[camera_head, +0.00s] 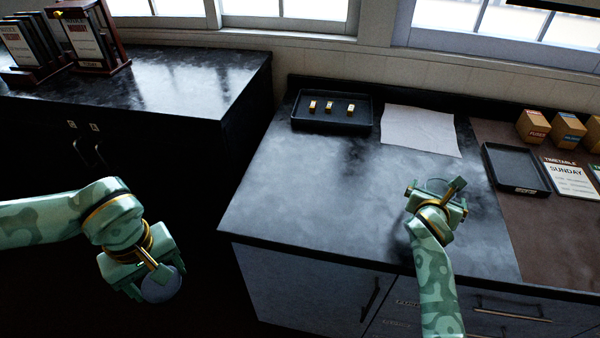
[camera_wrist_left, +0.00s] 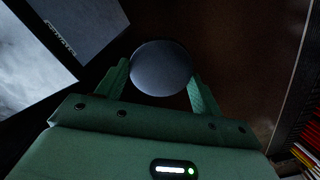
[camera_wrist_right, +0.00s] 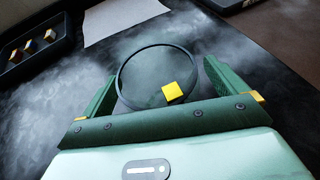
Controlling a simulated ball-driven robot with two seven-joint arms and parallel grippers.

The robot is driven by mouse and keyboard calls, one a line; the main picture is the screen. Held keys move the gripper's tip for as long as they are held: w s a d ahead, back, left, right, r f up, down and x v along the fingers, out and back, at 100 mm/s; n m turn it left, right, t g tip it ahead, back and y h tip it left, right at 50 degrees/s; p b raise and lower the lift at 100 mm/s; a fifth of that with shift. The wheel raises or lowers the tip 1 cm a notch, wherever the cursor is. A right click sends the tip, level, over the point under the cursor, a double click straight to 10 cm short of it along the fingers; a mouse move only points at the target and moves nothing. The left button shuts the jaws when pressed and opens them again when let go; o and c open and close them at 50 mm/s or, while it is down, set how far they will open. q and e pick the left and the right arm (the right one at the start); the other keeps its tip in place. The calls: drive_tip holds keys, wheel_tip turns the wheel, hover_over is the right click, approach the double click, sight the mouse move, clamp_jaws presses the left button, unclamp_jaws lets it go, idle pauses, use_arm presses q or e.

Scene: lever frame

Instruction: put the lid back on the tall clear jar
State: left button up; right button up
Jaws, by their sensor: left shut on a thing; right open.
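The lid is a round, flat, grey disc (camera_head: 161,288). My left gripper (camera_head: 158,277) is shut on it, out over the dark floor left of the counter. In the left wrist view the lid (camera_wrist_left: 162,68) sits between the two fingertips. The clear jar (camera_head: 437,184) stands on the counter, partly hidden by my right gripper (camera_head: 437,193). In the right wrist view the jar (camera_wrist_right: 150,62) shows a dark round open rim and a yellow block (camera_wrist_right: 173,91) inside. My right gripper is open, with one finger on each side of the jar; I cannot tell whether either touches.
An empty dark tray (camera_head: 515,168), a timetable card (camera_head: 571,180) and several boxes (camera_head: 533,127) are at the right. The counter (camera_head: 310,190) left of the jar is clear.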

use_arm(q)
drive_tip(key=shift+s+a+f, duration=0.1)
use_arm(e)
drive_tip(key=shift+s+a+r, duration=0.1)
drive_tip(key=shift+a+r, duration=0.05)
drive_tip(key=shift+r, duration=0.05)
drive_tip(key=c, duration=1.2)
drive_tip(key=shift+c, duration=0.2)
